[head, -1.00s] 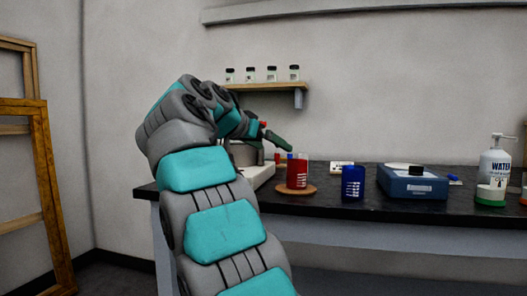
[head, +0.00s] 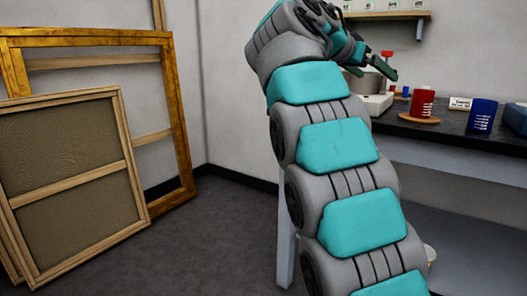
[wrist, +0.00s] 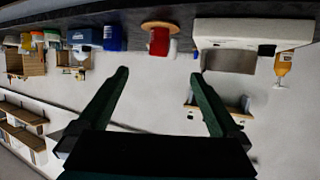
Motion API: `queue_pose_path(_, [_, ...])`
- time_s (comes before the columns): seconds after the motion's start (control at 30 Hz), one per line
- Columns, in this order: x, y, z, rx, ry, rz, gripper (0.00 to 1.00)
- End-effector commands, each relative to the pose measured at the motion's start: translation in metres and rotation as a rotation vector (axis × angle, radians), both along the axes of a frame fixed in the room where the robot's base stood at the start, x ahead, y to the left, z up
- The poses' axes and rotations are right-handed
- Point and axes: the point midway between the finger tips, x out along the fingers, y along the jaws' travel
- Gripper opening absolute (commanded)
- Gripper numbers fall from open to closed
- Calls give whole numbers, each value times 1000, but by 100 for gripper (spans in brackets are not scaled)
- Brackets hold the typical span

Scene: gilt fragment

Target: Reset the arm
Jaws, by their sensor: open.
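My gripper (wrist: 160,76) is open and empty, its two dark green fingers spread apart in the wrist view. In the head view it (head: 382,66) is at the end of my raised, bent grey and teal arm, over the left end of the black bench. Part of it is hidden by my own wrist. No object is between the fingers.
The black bench (head: 440,133) carries a red beaker (head: 422,103) on a cork disc (head: 419,118), a blue beaker (head: 482,115) and a white device (head: 377,106). A wall shelf (head: 385,15) is above. Frames (head: 80,170) lean at the left; the floor (head: 200,240) between is clear.

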Motion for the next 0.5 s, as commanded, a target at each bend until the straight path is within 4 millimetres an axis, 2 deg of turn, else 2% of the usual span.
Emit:
queue_pose_path(0.23, [-4, -3, -8, -5, 60, 25, 100])
queue_pose_path(0.5, [-11, -7, -31, -6, 176, 72, 100])
